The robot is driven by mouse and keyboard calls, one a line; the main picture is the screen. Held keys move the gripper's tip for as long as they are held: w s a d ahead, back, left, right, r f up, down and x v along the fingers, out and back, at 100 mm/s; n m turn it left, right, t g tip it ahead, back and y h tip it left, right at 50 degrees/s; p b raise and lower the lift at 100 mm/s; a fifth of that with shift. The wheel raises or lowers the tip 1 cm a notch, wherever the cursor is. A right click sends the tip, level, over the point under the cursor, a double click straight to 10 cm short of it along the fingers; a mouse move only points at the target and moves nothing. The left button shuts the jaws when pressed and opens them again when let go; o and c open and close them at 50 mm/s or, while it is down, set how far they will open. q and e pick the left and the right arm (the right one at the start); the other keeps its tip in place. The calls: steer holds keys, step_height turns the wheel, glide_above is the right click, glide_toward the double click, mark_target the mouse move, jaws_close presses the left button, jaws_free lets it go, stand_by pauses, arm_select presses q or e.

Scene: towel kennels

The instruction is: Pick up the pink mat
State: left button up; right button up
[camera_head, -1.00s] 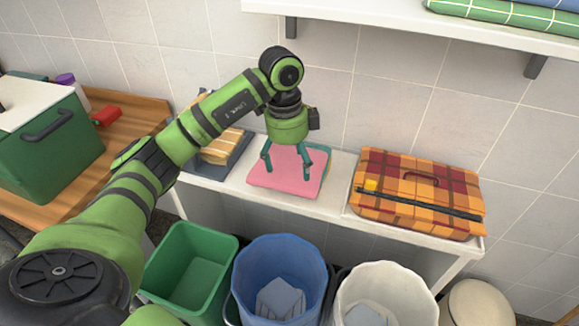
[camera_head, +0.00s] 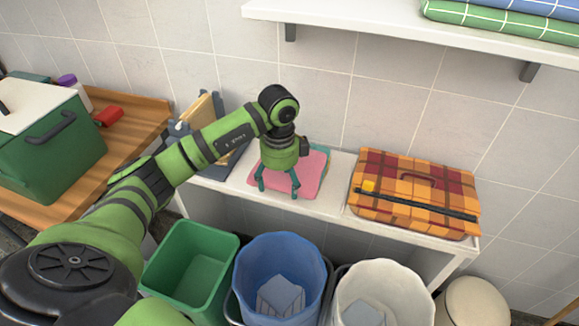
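The pink mat (camera_head: 311,178) lies folded on the white bench against the tiled wall, with a teal piece showing along its right and back edge. My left gripper (camera_head: 277,190) points down over the mat's left part. Its two teal fingers are spread apart, with pink showing between them. The fingertips are at or close to the mat's surface near its front edge; I cannot tell whether they touch. The gripper and wrist hide the mat's left and back parts. My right gripper is not in view.
A plaid case (camera_head: 414,194) stands right of the mat on the white bench (camera_head: 331,206). Yellow and grey-blue items (camera_head: 203,118) lean left, behind my arm. Below are a green bin (camera_head: 190,264), a blue bin (camera_head: 277,250) and a white bin (camera_head: 381,276). A shelf (camera_head: 400,29) overhangs at upper right.

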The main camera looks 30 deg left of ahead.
arm_select(q)
steer(key=c, duration=0.8)
steer(key=shift+r, duration=0.15)
